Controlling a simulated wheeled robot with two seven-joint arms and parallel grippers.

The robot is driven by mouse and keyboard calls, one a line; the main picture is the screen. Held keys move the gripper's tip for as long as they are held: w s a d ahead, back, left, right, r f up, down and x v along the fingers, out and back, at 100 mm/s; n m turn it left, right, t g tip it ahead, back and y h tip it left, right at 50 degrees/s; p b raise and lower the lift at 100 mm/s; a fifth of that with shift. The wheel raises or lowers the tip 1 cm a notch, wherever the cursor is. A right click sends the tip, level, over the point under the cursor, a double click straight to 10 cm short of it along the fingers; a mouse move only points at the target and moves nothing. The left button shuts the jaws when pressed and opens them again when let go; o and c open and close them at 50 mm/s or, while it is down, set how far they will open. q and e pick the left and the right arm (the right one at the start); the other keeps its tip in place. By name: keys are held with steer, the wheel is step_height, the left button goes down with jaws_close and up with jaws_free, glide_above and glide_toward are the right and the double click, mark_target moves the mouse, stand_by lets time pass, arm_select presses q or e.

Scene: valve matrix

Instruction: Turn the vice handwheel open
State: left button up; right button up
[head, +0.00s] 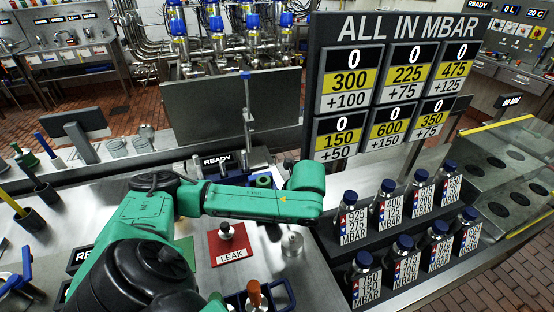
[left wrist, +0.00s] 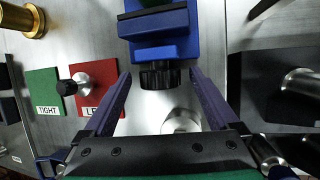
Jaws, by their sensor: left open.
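The vice (left wrist: 158,25) is a blue block with a dark slot and a green part at the top of the left wrist view. Its black ribbed handwheel (left wrist: 160,76) faces my left gripper (left wrist: 159,80). The gripper is open, with one dark purple finger on each side of the handwheel in the picture; I see no contact, and the depth between them is unclear. In the head view my green left arm crosses the bench and hides the gripper and most of the vice area. My right gripper is in neither view.
A red LEAK pad (head: 229,253) with a metal fitting on it lies beside a green TIGHT pad (left wrist: 43,98). A metal cylinder (head: 292,241) stands near the arm. Several labelled bottles (head: 349,215) stand in the rack at the right, below the MBAR board (head: 395,28).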

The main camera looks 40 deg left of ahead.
arm_select(q)
steer(key=c, duration=1.4)
